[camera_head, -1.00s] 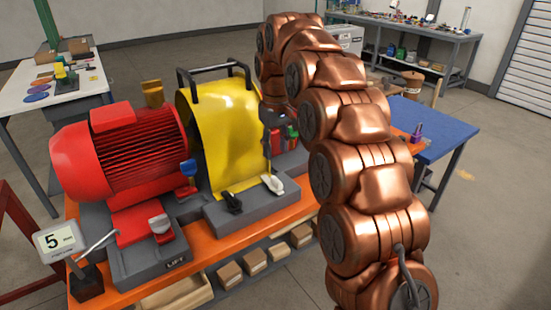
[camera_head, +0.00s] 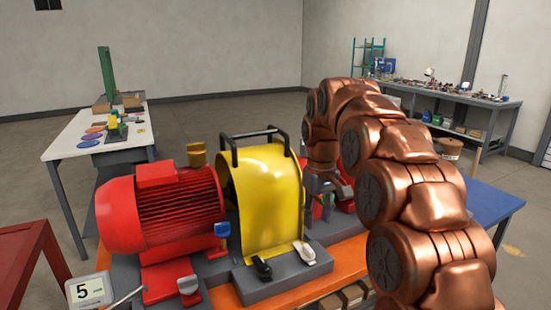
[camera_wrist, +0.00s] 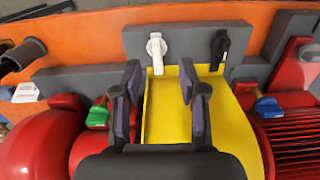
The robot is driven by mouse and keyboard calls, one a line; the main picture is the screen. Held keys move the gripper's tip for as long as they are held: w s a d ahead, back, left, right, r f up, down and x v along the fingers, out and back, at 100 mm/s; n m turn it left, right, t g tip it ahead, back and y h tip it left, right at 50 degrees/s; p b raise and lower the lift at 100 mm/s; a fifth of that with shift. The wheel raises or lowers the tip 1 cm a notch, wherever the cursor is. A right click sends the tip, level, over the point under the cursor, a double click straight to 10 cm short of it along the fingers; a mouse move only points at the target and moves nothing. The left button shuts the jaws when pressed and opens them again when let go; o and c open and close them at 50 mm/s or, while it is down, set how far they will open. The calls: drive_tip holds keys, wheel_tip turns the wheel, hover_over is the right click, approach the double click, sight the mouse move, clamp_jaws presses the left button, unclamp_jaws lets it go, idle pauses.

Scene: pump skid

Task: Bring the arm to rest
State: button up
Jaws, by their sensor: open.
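My copper arm arches over the right of the head view and comes down behind the yellow guard (camera_head: 268,195) on the pump skid. My gripper (camera_wrist: 160,82) is open in the wrist view, its two dark fingers apart over the guard (camera_wrist: 168,115), which also shows between them. I see nothing held; contact with the guard cannot be told. In the head view the gripper is partly hidden beside the guard. A white latch (camera_wrist: 156,52) and a black latch (camera_wrist: 220,48) are on the grey base ahead of the fingertips.
A red motor (camera_head: 160,208) sits left of the guard, with a sign reading 5 (camera_head: 90,291) in front. A white table (camera_head: 70,146) stands at left, a blue table (camera_head: 492,203) at right, and a cluttered bench (camera_head: 470,97) behind. Floor between the back tables is open.

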drive_tip(key=s+d+f+m+p, duration=0.1)
drive_tip(key=s+d+f, duration=0.1)
drive_tip(key=s, duration=1.1)
drive_tip(key=s+d+f+m+g+p, duration=0.1)
drive_tip(key=s+d+f+m, duration=0.1)
drive_tip(key=s, duration=1.1)
drive_tip(key=s+d+f+m+p, duration=0.1)
drive_tip(key=s+f, duration=0.3)
drive_tip(key=s, duration=0.9)
drive_tip(key=shift+d+m+g, duration=0.3)
drive_tip(key=shift+d, duration=0.1)
